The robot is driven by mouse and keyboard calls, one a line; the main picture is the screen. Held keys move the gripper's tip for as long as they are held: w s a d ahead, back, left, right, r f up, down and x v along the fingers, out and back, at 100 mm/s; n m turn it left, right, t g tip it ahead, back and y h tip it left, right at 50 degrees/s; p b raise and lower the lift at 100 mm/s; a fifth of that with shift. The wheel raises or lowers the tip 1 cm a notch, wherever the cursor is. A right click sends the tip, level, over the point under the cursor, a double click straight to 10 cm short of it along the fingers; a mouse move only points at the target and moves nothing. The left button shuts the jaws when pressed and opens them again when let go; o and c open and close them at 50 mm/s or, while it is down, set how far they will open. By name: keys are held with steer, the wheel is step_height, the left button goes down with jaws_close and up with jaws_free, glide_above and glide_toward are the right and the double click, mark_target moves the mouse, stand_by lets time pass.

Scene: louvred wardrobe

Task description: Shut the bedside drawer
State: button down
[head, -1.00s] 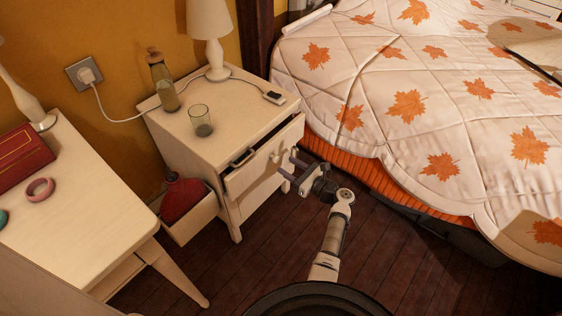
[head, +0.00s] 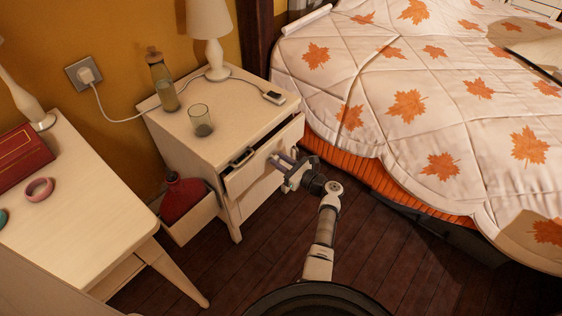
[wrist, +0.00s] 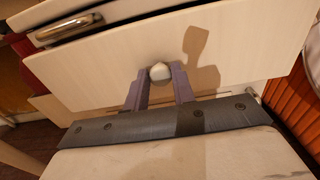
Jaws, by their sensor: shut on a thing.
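The bedside drawer (head: 248,172) is the top drawer of the cream bedside cabinet (head: 232,110). It stands partly open, its front panel out from the cabinet. In the wrist view the pale drawer front (wrist: 240,50) fills the upper part, with a round whitish knob (wrist: 160,72) near its middle. My gripper (head: 279,162) is at the drawer front. In the wrist view its two purple-grey fingers stand on either side of the knob, shut on it. In the head view the knob is hidden by the fingers.
A bottle (head: 162,80), a glass (head: 201,120) and a lamp (head: 211,40) stand on the cabinet. A red bag-like thing (head: 184,198) sits in a low box left of the cabinet. The bed (head: 410,110) is close on the right. Floor in front is clear.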

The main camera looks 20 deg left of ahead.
steer(key=shift+b+x, duration=0.65)
steer(key=shift+x, duration=1.25)
steer(key=shift+r, duration=0.1)
steer(key=c, duration=1.2)
jaws_free()
steer(key=shift+a, duration=0.1)
steer(key=v, duration=1.4)
steer(key=shift+p, duration=0.3)
steer(key=shift+a, duration=0.1)
